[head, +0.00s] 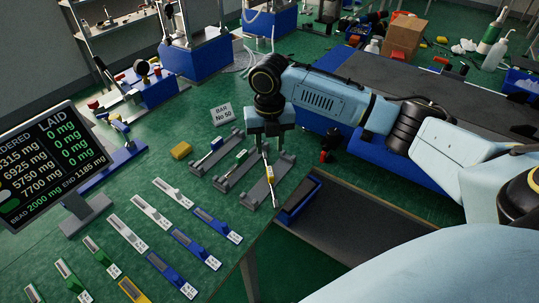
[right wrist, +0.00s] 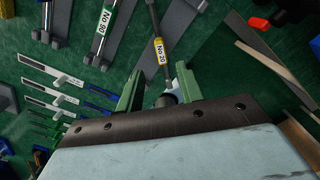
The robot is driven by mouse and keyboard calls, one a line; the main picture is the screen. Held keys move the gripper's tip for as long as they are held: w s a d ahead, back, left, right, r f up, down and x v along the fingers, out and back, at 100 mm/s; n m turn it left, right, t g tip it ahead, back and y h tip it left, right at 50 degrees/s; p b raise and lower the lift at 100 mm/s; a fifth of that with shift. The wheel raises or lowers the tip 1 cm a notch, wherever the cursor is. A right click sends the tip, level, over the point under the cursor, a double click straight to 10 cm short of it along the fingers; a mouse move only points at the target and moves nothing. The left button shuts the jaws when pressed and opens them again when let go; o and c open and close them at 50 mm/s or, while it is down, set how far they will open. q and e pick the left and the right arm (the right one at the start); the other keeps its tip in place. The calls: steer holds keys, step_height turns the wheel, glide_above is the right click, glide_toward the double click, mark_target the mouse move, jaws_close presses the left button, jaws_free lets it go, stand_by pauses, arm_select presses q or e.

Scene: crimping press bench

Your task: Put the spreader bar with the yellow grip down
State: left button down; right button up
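The spreader bar with the yellow grip (head: 270,178) hangs, slightly tilted, below my right gripper (head: 267,146), crossing in front of the rightmost grey cradle (head: 256,196). In the right wrist view the bar's yellow grip (right wrist: 159,49) reads "No 20". The bar runs away from a dark knob between the two green fingers of my right gripper (right wrist: 160,88), which appear closed around that end. The bar's lower end shows no clear contact with the cradle. My left gripper is out of view.
Cradles to the left hold a bar with a green grip (head: 241,155) and one with a blue grip (head: 217,143). A "BAR No 50" sign (head: 222,112) and a yellow block (head: 181,150) stand nearby. A blue bin (head: 300,199) is right of the cradles. A display screen (head: 40,160) stands left.

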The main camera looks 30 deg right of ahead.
step_height(320, 180, up, 3)
steer(key=shift+f, duration=0.2)
stand_by(4.2)
